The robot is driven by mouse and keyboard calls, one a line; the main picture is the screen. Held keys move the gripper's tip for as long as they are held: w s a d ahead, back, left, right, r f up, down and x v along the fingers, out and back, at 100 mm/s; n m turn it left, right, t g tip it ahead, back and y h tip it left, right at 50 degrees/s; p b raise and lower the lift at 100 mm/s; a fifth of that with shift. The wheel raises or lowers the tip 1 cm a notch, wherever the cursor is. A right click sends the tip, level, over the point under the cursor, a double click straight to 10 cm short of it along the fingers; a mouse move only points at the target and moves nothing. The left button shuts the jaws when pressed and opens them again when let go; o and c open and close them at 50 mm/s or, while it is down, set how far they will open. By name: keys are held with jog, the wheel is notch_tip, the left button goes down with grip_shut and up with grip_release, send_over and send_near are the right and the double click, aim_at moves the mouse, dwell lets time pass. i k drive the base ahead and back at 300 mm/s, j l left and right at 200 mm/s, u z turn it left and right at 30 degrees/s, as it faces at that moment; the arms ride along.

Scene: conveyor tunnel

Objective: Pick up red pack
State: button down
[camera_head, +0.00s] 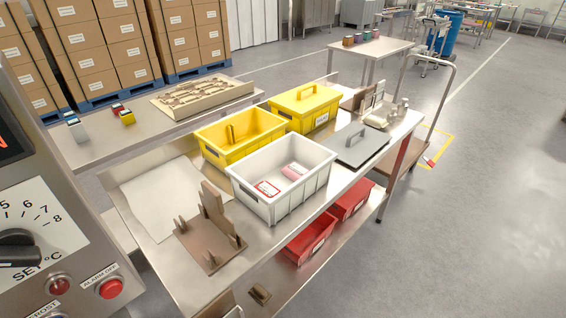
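A white bin (286,204) on the middle table holds a white piece with a red border (267,188) and a pink piece (294,171). I cannot tell which of these, if any, is the red pack of the task. My gripper is not in view.
The middle table also bears a yellow bin (238,150), a lidded yellow box (305,108), a grey lid (361,145) and a brown fixture (212,235). Red bins (310,238) sit below. A control panel (45,230) stands close at left. The right floor is open.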

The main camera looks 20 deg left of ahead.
aim_at(269, 190)
jog(key=i+u, duration=0.25)
jog(key=i, duration=0.15)
jog(key=i+l+u, duration=0.15)
jog(key=i+u, duration=0.15)
jog(key=i+l+u, duration=0.25)
jog(key=i, duration=0.15)
jog(key=u, duration=0.25)
